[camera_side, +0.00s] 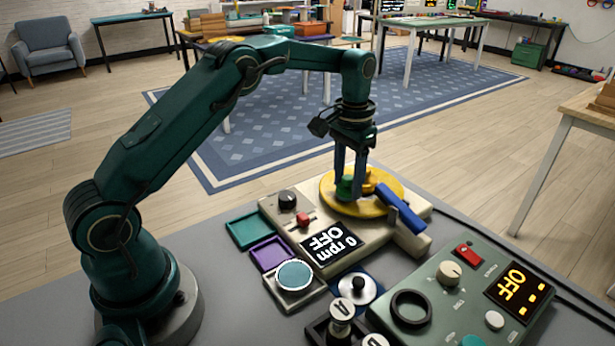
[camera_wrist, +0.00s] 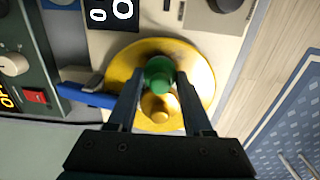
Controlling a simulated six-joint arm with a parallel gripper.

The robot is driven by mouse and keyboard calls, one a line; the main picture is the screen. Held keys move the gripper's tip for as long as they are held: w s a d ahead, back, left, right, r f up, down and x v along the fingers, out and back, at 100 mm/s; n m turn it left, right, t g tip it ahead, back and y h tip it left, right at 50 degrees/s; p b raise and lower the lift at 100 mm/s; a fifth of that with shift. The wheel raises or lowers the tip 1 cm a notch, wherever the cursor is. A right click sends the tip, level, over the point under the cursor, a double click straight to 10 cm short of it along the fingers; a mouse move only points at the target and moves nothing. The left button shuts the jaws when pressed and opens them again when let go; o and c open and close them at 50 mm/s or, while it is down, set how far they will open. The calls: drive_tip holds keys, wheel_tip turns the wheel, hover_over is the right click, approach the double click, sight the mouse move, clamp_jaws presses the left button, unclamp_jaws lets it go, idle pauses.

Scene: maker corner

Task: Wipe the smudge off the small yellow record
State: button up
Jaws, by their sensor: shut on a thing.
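The yellow record (camera_side: 390,190) lies flat on a cream turntable unit (camera_side: 345,240); it also shows in the wrist view (camera_wrist: 200,95). My gripper (camera_side: 349,185) points down over the record and is shut on a green knob-like piece (camera_side: 344,190). In the wrist view the green piece (camera_wrist: 160,73) sits between my fingertips, at or just above the record; I cannot tell whether it touches. A yellow knob (camera_wrist: 158,107) stands beside it near the record's middle. I make out no smudge; the gripper and pieces hide part of the record.
The turntable's blue arm (camera_side: 400,208) lies at the record's right edge. Its display (camera_side: 328,246) reads 0 rpm and OFF. Green (camera_side: 249,230) and purple (camera_side: 271,254) trays, a round teal pad (camera_side: 294,275) and a grey-green control box (camera_side: 455,295) stand in front.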

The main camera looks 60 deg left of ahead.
sight(329, 201)
drive_tip(key=shift+s+a+f, duration=0.1)
drive_tip(key=shift+s, duration=1.9)
drive_tip(key=shift+a, duration=0.3)
drive_tip(key=shift+w, duration=2.05)
drive_tip(key=shift+s, duration=2.05)
wheel_tip(329, 201, up, 6)
